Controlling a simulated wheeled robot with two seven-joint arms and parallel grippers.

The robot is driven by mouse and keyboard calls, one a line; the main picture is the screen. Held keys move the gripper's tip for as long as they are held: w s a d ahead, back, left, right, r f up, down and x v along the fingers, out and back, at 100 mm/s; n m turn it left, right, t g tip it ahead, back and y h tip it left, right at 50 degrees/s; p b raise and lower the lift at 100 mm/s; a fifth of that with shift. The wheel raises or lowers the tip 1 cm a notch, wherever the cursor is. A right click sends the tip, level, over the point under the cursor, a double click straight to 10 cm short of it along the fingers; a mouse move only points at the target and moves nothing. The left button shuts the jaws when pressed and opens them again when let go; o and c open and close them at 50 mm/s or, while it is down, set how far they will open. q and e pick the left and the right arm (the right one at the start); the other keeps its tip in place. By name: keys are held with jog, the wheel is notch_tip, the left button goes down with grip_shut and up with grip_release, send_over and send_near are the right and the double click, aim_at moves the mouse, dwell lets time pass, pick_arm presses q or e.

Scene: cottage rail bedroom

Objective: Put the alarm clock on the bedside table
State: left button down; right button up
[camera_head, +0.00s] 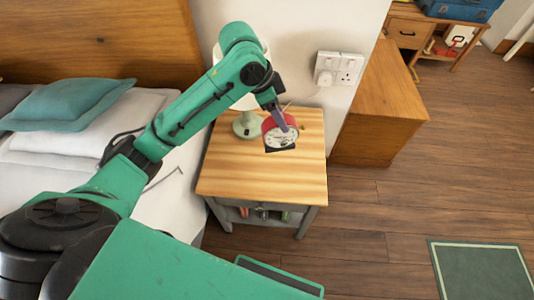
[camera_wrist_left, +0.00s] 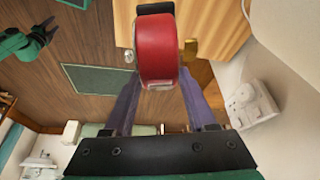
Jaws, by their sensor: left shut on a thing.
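The red alarm clock (camera_head: 279,138) with a white dial is held over the back right part of the wooden bedside table (camera_head: 240,180). My left gripper (camera_head: 279,120) reaches down to it from above and is shut on it. In the left wrist view the clock's red body (camera_wrist_left: 157,50) sits between the two fingers (camera_wrist_left: 160,85), with the table top (camera_wrist_left: 218,25) beyond it. I cannot tell whether the clock's base touches the table. My right gripper (camera_wrist_left: 43,32) shows small at the upper left of the wrist view, its jaws unclear.
A lamp with a green base (camera_head: 246,125) stands on the table just left of the clock. A wall socket (camera_head: 338,69) with a plug is behind. The bed with a teal pillow (camera_head: 68,103) is at left. A wooden cabinet (camera_head: 380,105) stands right. The table's front is bare.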

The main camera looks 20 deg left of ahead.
pick_arm(q)
jog(key=r+m+b, duration=0.1)
jog(key=w+a+r+m+g+b, duration=0.1)
jog(key=m, duration=0.1)
jog(key=shift+w+r, duration=0.25)
jog(key=shift+w, duration=0.05)
jog(key=shift+s+f+b, duration=0.15)
jog(key=shift+f+b, duration=0.05)
jog(key=shift+b, duration=0.1)
notch_tip(320, 180, down, 19)
jog(key=b, duration=0.2)
jog(key=shift+h, duration=0.3)
pick_arm(e)
notch_tip(320, 180, down, 7)
jog(key=w, duration=0.1)
jog(key=shift+w+a+r, duration=0.15)
jog(key=shift+w+a, duration=0.1)
jog(key=shift+w, duration=0.15)
pick_arm(q)
jog(key=shift+c, duration=1)
grip_release()
jog(key=shift+s, duration=0.1)
pick_arm(e)
jog(key=shift+d, duration=0.2)
